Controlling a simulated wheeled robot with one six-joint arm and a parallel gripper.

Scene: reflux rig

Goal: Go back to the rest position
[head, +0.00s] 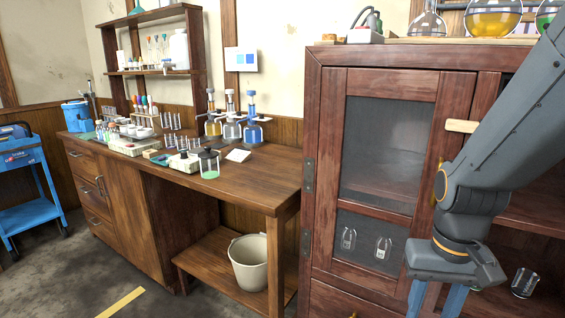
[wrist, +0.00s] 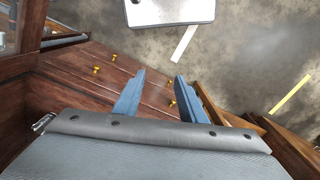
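My gripper (head: 436,304) hangs at the lower right of the head view, in front of the dark red wooden cabinet (head: 312,150). Its two blue fingers point down, and their tips are cut off by the picture's lower edge. In the wrist view my gripper (wrist: 153,85) shows its blue fingers spread apart with nothing between them. Brown wood with several small brass knobs (wrist: 114,57) lies beyond the fingers there. A bit of green shows by the fingers in the head view; I cannot tell what it is.
The cabinet's glass door (head: 390,150) is beside my arm, and its right part stands open with a glass beaker (head: 524,283) inside. Flasks (head: 493,18) stand on top. A wooden bench (head: 240,180) with glassware is left, a blue cart (head: 25,180) farther left. Floor (head: 60,285) is clear.

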